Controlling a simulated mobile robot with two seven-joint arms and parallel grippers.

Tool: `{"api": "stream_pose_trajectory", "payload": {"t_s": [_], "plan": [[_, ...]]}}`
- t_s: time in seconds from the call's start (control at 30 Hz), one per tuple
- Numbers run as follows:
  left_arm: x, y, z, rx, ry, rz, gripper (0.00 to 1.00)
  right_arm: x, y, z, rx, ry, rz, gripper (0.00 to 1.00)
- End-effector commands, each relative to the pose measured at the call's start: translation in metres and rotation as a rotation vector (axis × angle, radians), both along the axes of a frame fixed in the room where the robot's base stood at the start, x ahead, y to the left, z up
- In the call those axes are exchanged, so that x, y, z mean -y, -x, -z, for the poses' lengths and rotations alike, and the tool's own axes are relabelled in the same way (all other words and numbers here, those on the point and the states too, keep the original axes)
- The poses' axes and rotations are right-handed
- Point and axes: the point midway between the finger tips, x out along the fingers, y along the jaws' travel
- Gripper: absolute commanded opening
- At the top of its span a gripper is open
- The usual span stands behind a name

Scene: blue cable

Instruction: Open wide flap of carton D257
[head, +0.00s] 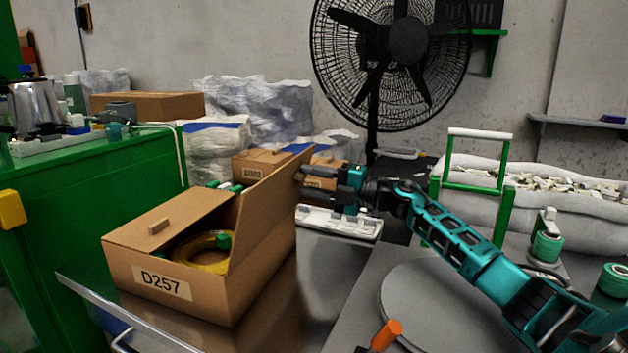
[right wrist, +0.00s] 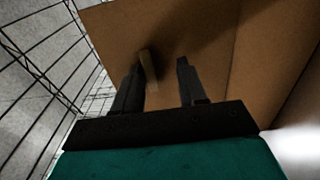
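Carton D257 (head: 205,290) is a brown box with a label on its front, on a metal surface in the head view. Its right-hand flap (head: 268,205) stands raised and slanted. Its left-hand flap (head: 170,222), with a small tab, lies low over part of the opening. My right gripper (head: 306,181) is to the right of the raised flap, fingers apart and pointing at its outer face. In the right wrist view a brown panel (right wrist: 205,45) fills the space ahead. A small tab (right wrist: 149,70) appears between the open fingers, near the left one. Contact is unclear. My left gripper is out of view.
A yellow coil (head: 203,250) and green pieces show inside the carton. A smaller carton (head: 262,163) and a white tray (head: 340,222) are behind it. A green cabinet (head: 90,205) stands left, a large fan (head: 405,45) at the back. An orange-handled tool (head: 386,334) is in front.

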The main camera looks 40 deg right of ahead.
Motion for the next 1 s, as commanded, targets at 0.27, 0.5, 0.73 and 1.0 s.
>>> {"api": "stream_pose_trajectory", "payload": {"t_s": [0.27,0.5,0.73,1.0], "plan": [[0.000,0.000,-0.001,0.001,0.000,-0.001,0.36,-0.001,0.001,0.000,0.000,0.000,-0.003,0.38],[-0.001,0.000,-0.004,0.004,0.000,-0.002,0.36,0.012,0.019,0.002,-0.003,0.001,-0.001,0.38],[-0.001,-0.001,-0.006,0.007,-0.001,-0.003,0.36,0.028,0.045,0.003,-0.002,0.003,-0.001,0.38],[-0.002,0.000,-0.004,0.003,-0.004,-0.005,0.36,0.039,0.061,0.005,0.000,-0.001,-0.002,0.38]]}}
